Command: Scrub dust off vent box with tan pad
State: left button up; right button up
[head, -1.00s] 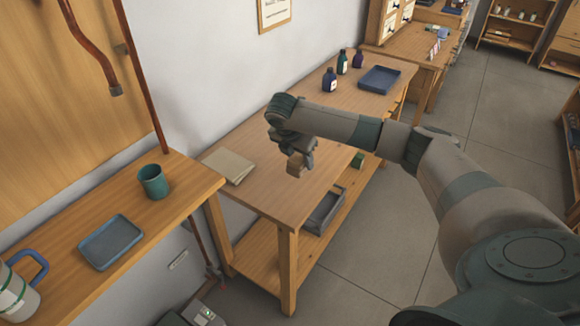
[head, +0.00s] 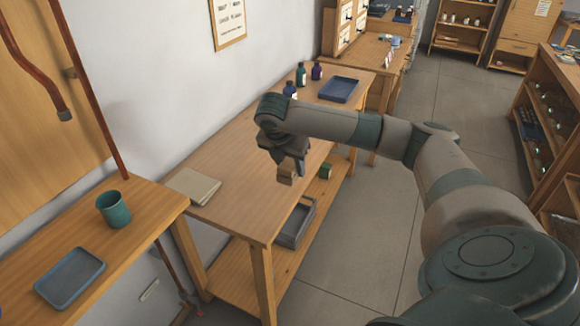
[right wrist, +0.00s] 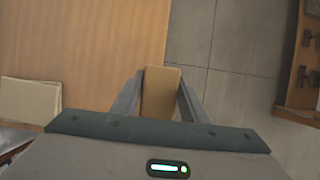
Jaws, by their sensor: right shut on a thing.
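My right gripper (head: 288,168) is shut on the tan pad (head: 286,179), a small brown block, and holds it above the right edge of the wooden table (head: 225,172). In the right wrist view the tan pad (right wrist: 161,92) sits between the two fingers of the right gripper (right wrist: 159,95), with tabletop at left and grey floor at right below. I cannot make out a vent box for sure in these frames. My left gripper is not in view.
A folded cloth or paper (head: 192,186) lies on the table's near left. Bottles (head: 301,75) and a blue tray (head: 339,89) stand at its far end. A green cup (head: 114,209) and another tray (head: 70,278) are on the left shelf. Floor at right is clear.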

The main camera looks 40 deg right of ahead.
jog(key=o, duration=0.4)
jog(key=c, duration=0.3)
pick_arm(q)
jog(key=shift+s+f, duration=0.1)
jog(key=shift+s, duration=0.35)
pick_arm(e)
jog(key=shift+a, duration=0.1)
